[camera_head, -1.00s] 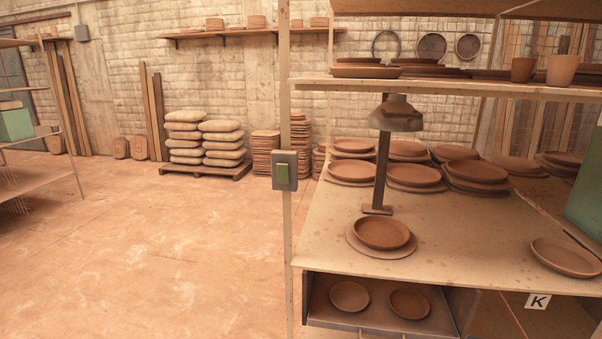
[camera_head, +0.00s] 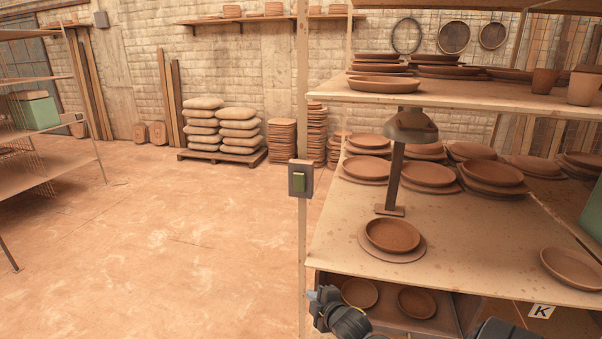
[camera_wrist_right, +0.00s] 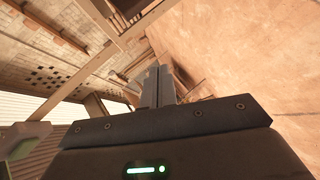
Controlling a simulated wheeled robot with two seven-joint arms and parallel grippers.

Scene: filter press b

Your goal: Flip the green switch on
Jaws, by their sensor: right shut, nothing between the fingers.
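My left gripper is out of view.
The work table (camera_head: 470,235) holds clay plates and a lamp (camera_head: 410,128). A lower compartment with two dishes (camera_head: 360,292) lies behind my right gripper. The floor (camera_head: 190,240) left of the post is clear. A wire rack (camera_head: 40,160) stands at far left.

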